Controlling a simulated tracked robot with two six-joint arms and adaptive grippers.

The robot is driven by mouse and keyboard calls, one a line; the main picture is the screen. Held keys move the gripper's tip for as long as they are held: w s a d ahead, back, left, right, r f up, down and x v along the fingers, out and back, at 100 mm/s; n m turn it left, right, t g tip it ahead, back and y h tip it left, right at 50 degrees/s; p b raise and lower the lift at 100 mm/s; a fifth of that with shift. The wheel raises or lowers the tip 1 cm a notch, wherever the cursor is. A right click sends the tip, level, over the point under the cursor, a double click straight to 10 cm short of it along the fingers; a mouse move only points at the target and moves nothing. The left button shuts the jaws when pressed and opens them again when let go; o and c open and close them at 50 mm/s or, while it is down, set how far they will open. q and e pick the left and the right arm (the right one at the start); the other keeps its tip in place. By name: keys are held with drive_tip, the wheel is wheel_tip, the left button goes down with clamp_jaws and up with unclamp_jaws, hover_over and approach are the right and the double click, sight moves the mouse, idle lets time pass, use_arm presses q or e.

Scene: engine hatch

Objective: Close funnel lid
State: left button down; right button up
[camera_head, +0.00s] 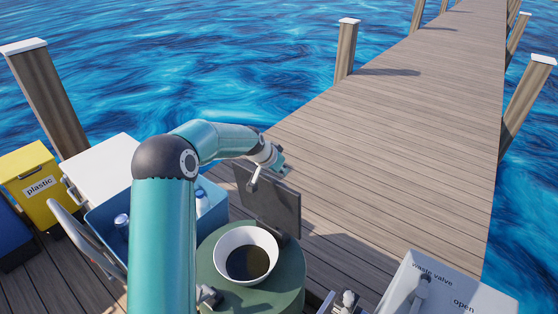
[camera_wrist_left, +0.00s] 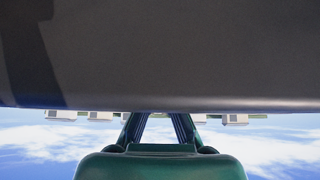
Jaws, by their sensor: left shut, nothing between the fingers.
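The white funnel (camera_head: 246,235) sits on top of a round green drum, its dark mouth open to view. The funnel lid (camera_head: 273,208) is a dark square plate standing upright, slightly tilted, at the far right side of the funnel. My left gripper (camera_head: 280,166) is shut and empty, near the upper edge of the lid on its far side; whether it touches cannot be told. In the left wrist view a dark flat surface, likely the lid (camera_wrist_left: 190,55), fills the upper half, with my left gripper (camera_wrist_left: 160,125) partly hidden behind its edge.
The green drum (camera_head: 255,300) carries the funnel. A blue cooler (camera_head: 210,210) with bottles and an open white lid (camera_head: 102,165) stands to the left, beside a yellow plastic bin (camera_head: 38,185). A white waste valve box (camera_head: 440,290) is at the lower right. The dock (camera_head: 400,110) beyond is clear.

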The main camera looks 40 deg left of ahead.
sight(272, 195)
use_arm(q)
drive_tip(key=shift+s+d+f, duration=0.1)
drive_tip(key=shift+s+f, duration=0.05)
drive_tip(key=shift+s, duration=0.35)
drive_tip(key=shift+s+d+f, duration=0.1)
drive_tip(key=shift+s, duration=0.4)
